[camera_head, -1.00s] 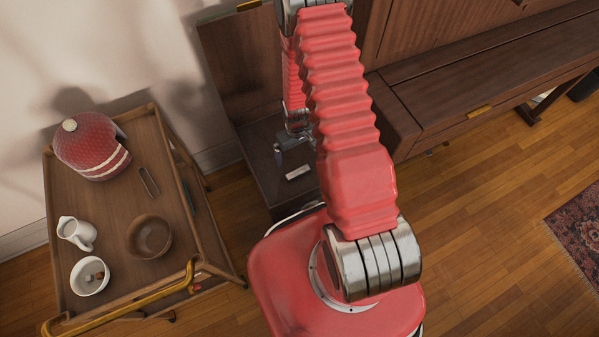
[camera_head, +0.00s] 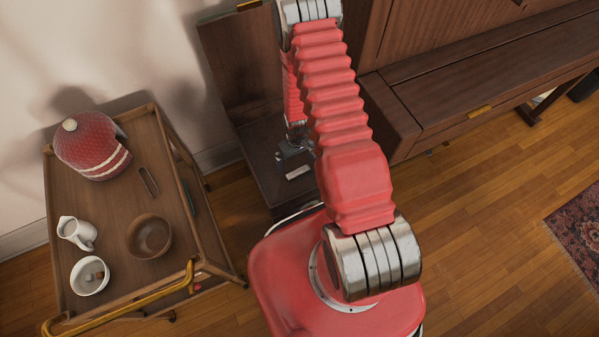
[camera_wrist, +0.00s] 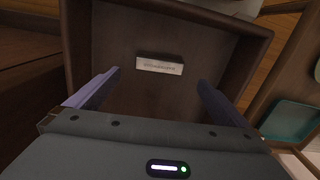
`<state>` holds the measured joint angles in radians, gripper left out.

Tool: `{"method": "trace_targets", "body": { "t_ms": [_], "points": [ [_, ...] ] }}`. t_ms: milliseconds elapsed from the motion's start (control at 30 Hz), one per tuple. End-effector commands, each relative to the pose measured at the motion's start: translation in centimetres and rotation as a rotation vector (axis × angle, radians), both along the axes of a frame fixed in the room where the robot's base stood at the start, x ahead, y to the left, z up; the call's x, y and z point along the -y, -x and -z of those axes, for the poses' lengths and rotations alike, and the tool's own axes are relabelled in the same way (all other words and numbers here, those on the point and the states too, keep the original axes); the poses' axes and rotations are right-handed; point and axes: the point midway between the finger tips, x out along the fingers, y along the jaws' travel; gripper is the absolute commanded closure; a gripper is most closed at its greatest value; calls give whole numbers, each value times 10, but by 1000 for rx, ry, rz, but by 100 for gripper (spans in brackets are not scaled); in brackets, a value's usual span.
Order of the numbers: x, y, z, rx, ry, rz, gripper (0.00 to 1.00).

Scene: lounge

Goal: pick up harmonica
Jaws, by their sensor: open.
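The harmonica (camera_wrist: 160,65) shows in the wrist view as a small, light, narrow block with dark lettering on its face. It lies on a dark brown wooden surface (camera_wrist: 120,45) with a raised rim, and it also shows in the head view (camera_head: 298,172). My gripper (camera_wrist: 158,80) is open, its two fingers on either side of the picture with the harmonica between and beyond their tips. They do not touch it. In the head view my gripper (camera_head: 290,153) is partly hidden by my arm, close to the harmonica.
A piano (camera_head: 450,90) stands at right. A high wooden panel (camera_head: 240,65) rises behind the harmonica.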

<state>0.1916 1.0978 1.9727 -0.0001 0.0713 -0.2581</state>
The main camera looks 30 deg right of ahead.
Motion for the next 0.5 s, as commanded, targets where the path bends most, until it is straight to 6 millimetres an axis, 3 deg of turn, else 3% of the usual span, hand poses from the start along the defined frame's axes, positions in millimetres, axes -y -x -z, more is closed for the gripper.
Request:
{"method": "trace_targets", "body": {
  "t_ms": [233, 500],
  "points": [
    [0, 1, 26, -1, 0, 0, 0],
    [0, 0, 33, 1, 0, 1, 0]
  ]
}}
